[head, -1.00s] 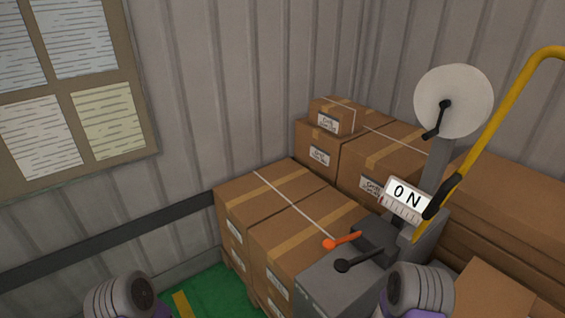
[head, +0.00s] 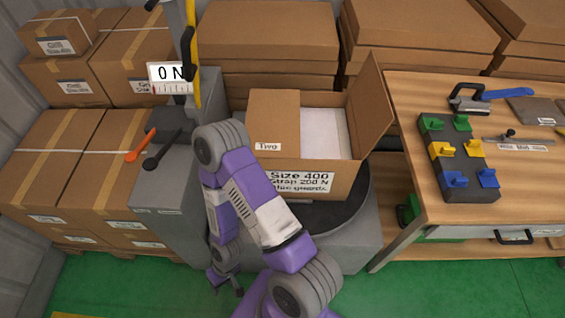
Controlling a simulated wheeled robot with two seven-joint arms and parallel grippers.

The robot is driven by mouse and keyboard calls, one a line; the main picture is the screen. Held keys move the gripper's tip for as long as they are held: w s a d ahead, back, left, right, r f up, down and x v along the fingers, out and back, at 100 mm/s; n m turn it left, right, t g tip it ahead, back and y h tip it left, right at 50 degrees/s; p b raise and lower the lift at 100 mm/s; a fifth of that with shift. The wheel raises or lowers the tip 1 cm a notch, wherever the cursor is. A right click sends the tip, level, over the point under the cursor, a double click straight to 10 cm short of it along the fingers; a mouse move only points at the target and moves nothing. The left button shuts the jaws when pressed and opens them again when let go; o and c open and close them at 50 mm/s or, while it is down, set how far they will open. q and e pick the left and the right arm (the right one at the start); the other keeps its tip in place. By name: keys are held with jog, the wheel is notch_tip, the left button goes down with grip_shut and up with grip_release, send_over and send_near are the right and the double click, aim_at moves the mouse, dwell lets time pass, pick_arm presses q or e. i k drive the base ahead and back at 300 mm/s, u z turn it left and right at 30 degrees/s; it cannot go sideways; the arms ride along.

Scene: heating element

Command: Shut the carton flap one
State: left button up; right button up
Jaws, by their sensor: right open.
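An open carton (head: 325,178) sits on a dark round turntable (head: 362,190), its front printed "Size 400". A flap labelled "Two" (head: 275,112) lies over the left part of its opening. A plain flap (head: 372,108) stands up and leans outward on the right side; I cannot read a "One" label on any flap. White contents (head: 325,132) show between these flaps. My right gripper (head: 227,284) hangs low over the green floor, open and empty, left of and below the carton. My left gripper is out of view.
A grey machine (head: 168,190) with orange and black levers and a "0 N" display (head: 170,75) stands left of the carton. A wooden workbench (head: 425,190) with coloured clamps is at right. Stacked boxes (head: 65,150) fill the left; flat cartons (head: 265,35) stand behind.

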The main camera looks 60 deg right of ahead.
aim_at(373, 114)
jog(key=u, duration=0.4)
jog(key=k, duration=1.75)
jog(key=z, duration=0.8)
jog(key=k, duration=0.85)
jog(key=z, duration=0.85)
jog(key=i, duration=0.95)
jog(key=u, duration=0.25)
